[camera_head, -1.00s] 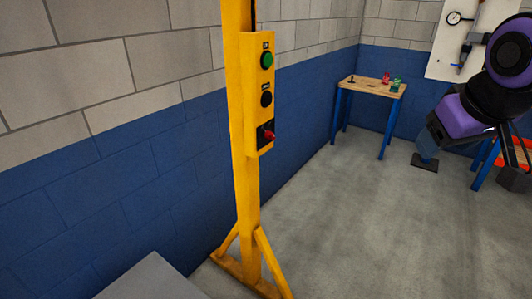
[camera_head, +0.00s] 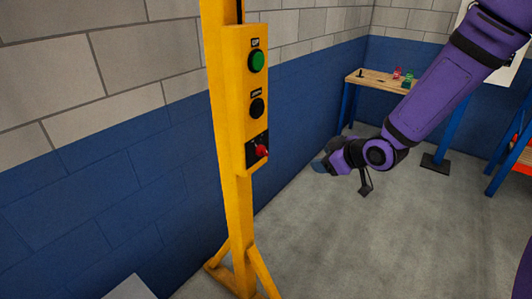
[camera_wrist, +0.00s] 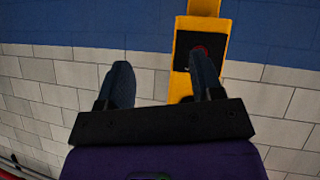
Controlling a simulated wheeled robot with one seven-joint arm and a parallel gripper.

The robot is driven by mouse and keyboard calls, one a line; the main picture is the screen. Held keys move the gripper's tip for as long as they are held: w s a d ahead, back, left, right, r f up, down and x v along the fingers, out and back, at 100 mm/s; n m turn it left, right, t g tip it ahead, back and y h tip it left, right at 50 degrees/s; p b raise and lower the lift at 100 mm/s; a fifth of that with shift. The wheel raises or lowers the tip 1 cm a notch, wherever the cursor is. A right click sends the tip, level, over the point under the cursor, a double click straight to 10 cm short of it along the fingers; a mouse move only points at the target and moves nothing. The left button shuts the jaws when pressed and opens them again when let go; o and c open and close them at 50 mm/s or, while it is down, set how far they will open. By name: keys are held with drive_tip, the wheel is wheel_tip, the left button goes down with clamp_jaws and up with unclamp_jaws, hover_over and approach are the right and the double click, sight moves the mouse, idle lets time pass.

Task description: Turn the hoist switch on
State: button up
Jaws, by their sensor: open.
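The hoist control box (camera_head: 236,95) is yellow and mounted on a yellow post. It carries a green button (camera_head: 257,61) at the top, a black button (camera_head: 257,108) below it and a red switch (camera_head: 262,151) on a black plate at the bottom. My gripper (camera_head: 322,166) is right of the red switch and apart from it. In the wrist view my gripper (camera_wrist: 160,82) is open and empty, its two dark fingers spread. The red switch (camera_wrist: 201,50) shows just beyond the right finger, and the upper buttons are hidden there.
The post's braced foot (camera_head: 240,275) stands on the grey floor by the block wall. A small wooden-topped table (camera_head: 378,82) with a few small items is at the back. A grey surface (camera_head: 135,288) shows at the bottom left.

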sight(267, 153)
drive_tip(key=w+a+y, duration=0.2)
drive_tip(key=a, duration=0.3)
drive_tip(key=w+a+f+t+y, duration=0.1)
drive_tip(key=w+a+y, duration=0.1)
drive_tip(key=a, duration=0.3)
drive_tip(key=w+a+f+t+y, duration=0.1)
drive_tip(key=w+a+y, duration=0.1)
drive_tip(key=a, duration=0.3)
drive_tip(key=shift+w+a+f+y, duration=0.2)
drive_tip(key=shift+a+y, duration=0.15)
drive_tip(key=shift+y, duration=0.45)
drive_tip(key=c, duration=0.9)
